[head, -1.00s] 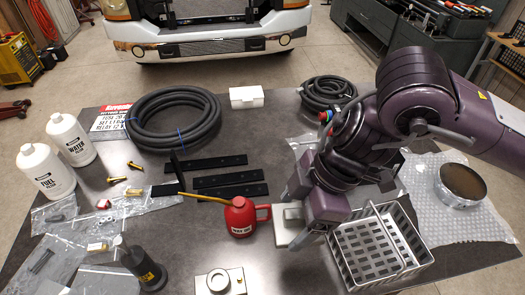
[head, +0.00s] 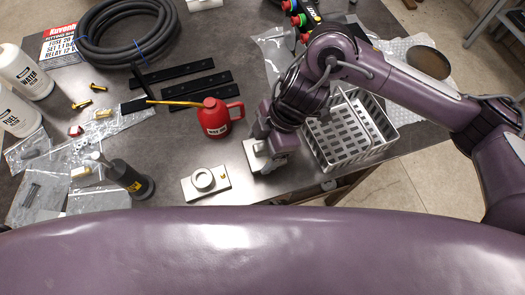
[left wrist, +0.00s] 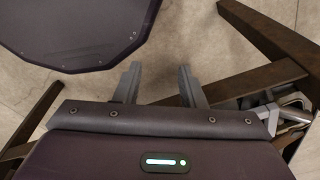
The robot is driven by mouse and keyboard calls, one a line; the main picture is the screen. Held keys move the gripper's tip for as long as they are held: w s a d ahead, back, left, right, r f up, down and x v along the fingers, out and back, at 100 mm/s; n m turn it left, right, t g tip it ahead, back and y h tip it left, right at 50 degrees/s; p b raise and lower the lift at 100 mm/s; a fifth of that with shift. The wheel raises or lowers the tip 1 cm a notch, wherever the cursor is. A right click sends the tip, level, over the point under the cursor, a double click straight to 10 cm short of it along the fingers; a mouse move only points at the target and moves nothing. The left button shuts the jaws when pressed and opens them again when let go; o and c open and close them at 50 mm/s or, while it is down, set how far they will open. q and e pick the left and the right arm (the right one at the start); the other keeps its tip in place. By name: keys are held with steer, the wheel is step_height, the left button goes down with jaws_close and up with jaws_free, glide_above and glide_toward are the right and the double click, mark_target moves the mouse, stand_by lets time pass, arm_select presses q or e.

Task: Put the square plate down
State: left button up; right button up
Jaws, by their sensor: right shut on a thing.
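The pale square plate (head: 256,158) is at the near part of the dark table in the head view, right of the red oil can (head: 214,118). My right gripper (head: 268,152) is shut on it from above and hides much of it. The plate lies flat and low over the tabletop; I cannot tell whether it touches. My left gripper (left wrist: 160,88) shows in the left wrist view, open and empty, with bare floor and dark wooden beams below it.
A flat plate with a round ring (head: 190,193) lies to the left of the held plate. A grey slatted basket (head: 330,161) stands to the right. A dark pump bottle (head: 128,178) stands at the left. Bare table shows between the can and the ringed plate.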

mark_target(263, 155)
step_height(263, 155, down, 3)
steer(key=shift+f, duration=0.45)
arm_select(q)
steer(key=shift+s+a+f, duration=0.1)
steer(key=shift+s+f, duration=0.1)
steer(key=shift+s, duration=0.25)
steer(key=shift+s+f, duration=0.15)
steer(key=shift+s, duration=0.3)
steer(key=shift+w+f+b, duration=0.1)
steer(key=shift+w+b, duration=0.05)
steer(key=shift+b, duration=0.15)
arm_select(e)
steer(key=shift+f, duration=0.1)
steer(key=o, duration=1.2)
arm_select(q)
steer(key=shift+w, duration=0.15)
arm_select(e)
steer(key=shift+o, duration=0.2)
